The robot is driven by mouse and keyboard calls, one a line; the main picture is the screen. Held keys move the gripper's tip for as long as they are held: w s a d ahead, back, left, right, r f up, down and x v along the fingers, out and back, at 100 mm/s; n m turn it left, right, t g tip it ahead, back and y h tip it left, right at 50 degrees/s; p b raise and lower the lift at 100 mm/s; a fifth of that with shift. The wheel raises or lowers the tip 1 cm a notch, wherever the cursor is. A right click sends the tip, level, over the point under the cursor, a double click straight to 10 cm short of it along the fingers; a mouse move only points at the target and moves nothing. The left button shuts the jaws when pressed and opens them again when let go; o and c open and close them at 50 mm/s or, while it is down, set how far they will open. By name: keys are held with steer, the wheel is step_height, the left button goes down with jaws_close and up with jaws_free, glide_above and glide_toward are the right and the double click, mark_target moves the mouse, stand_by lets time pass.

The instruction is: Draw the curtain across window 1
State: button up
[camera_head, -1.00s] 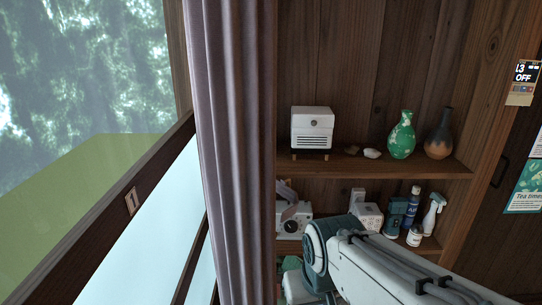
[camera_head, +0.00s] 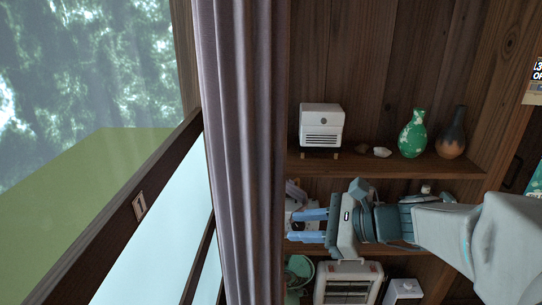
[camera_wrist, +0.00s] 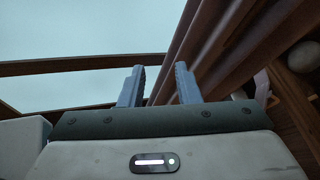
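The purple-grey curtain (camera_head: 240,150) hangs bunched at the right side of the window in the head view. Window 1 (camera_head: 85,75) is at the left, with a "1" tag (camera_head: 140,205) on its dark wooden rail. The visible glass is uncovered. My gripper (camera_head: 303,226) points left, just right of the curtain in the picture, with its two blue fingers apart and nothing between them.
A wooden shelf (camera_head: 400,166) behind my arm holds a white box-shaped device (camera_head: 321,126), a green vase (camera_head: 412,135) and a dark vase (camera_head: 452,132). A heater-like unit (camera_head: 347,284) and a green bowl (camera_head: 299,270) sit lower. The space before the window looks free.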

steer(key=w+d+r+m+t+y, duration=0.2)
steer(key=w+d+r+m+t, duration=0.25)
steer(key=w+r+m, duration=0.2)
steer(key=p, duration=0.2)
glide_above(270, 188)
steer(key=shift+w+f+t, duration=0.15)
steer(key=shift+w+t, duration=0.2)
jaws_close()
